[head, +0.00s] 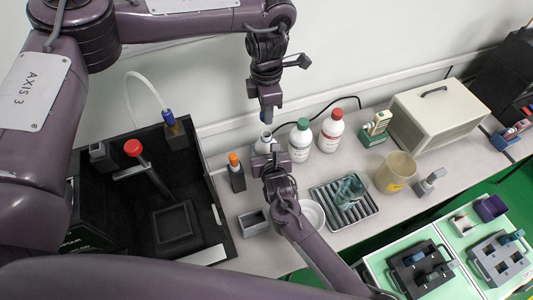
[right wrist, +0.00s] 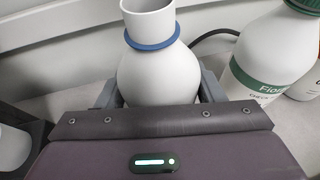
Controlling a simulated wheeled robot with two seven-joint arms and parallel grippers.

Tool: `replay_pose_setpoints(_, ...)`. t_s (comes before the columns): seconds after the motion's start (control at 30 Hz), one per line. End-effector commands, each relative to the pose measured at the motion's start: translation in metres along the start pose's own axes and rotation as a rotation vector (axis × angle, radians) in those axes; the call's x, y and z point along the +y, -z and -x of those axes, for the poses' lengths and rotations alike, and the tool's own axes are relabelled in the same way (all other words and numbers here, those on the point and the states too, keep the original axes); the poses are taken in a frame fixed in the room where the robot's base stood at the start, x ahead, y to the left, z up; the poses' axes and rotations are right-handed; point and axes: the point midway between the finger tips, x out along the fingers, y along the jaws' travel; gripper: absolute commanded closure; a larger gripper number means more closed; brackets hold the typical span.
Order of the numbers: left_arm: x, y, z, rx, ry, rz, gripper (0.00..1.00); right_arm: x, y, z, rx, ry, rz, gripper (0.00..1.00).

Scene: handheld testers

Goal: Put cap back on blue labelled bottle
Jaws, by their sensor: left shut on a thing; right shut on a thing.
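The uncapped white bottle (right wrist: 150,75) has a blue ring around its neck and stands upright in the right wrist view. In the head view its white top (head: 265,140) shows beside my right gripper (head: 268,160), which is shut on its body. Its label is hidden. My left gripper (head: 267,110) points down just above the bottle's mouth in the head view. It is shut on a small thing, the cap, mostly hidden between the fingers. The left gripper does not show in the right wrist view.
A green-capped bottle (head: 301,143) and a red-capped bottle (head: 331,131) stand close at the right. An orange-topped tester (head: 236,172) stands at the left. A slotted tray (head: 320,193) and a beige beaker (head: 395,173) are further right.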

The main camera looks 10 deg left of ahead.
Motion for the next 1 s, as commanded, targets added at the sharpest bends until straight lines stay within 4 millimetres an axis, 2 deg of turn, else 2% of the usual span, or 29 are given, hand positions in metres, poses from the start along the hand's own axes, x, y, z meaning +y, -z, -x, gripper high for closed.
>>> replay_pose_setpoints(0.13,0.000,0.000,-0.011,0.001,0.001,0.000,0.92,0.000,0.000,0.000,0.001,0.000,0.000,0.79)
replay_pose_setpoints(0.4,-0.001,-0.001,-0.048,0.002,0.001,0.001,0.92,0.000,0.000,0.000,0.001,0.000,0.000,0.79)
replay_pose_setpoints(1.0,0.000,-0.001,-0.052,0.000,0.000,0.001,0.92,0.000,0.000,0.000,0.001,0.000,0.000,0.79)
